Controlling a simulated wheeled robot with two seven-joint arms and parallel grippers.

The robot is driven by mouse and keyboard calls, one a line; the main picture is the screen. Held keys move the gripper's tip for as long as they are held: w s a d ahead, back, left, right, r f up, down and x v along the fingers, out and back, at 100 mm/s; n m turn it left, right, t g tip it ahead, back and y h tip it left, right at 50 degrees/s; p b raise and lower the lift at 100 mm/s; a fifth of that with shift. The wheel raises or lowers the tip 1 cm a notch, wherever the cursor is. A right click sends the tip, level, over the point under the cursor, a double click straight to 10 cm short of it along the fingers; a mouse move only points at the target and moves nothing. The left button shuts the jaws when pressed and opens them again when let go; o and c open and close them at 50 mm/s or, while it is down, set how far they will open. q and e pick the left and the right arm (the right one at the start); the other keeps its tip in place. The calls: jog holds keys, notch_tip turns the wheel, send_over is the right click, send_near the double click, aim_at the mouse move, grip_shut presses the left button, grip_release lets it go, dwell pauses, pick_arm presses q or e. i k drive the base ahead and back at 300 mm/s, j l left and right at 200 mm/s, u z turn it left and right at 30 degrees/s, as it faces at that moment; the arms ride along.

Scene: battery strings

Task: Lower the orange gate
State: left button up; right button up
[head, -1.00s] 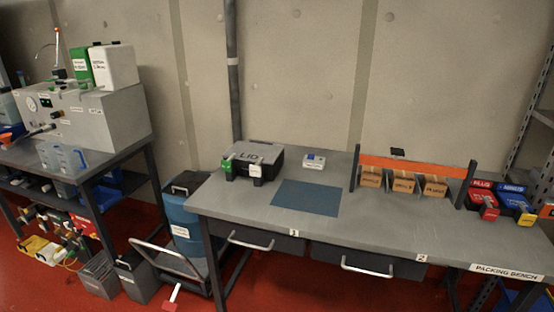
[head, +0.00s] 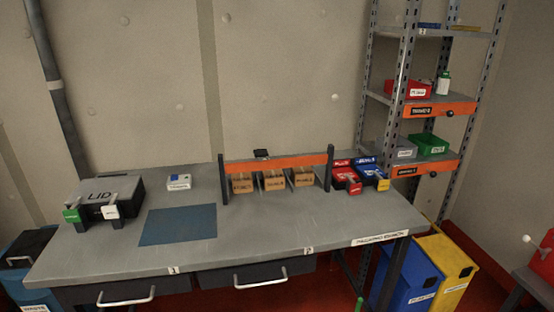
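An orange bar (head: 277,163) spans two dark upright posts at the back of the packing bench. It sits across the upper part of several brown cardboard boxes (head: 275,183), whose labelled fronts show below it. Two more orange panels with dark labels and black knobs are on the shelf rack: an upper one (head: 440,109) and a lower one (head: 424,168). I cannot tell from the picture which of these is called the gate. Neither of my grippers is in view.
The grey bench (head: 110,250) holds a black LID case (head: 100,188), a blue mat (head: 178,225), a small white-and-blue box (head: 178,182), and red (head: 346,180) and blue (head: 368,170) bins. Blue (head: 412,275) and yellow (head: 452,265) waste bins stand right of it.

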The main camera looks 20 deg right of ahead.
aim_at(261, 164)
jog(key=i+j+z, duration=0.15)
jog(key=i+z, duration=0.25)
jog(key=i+j+z, duration=0.3)
jog(key=i+z, duration=0.15)
jog(key=i, duration=0.1)
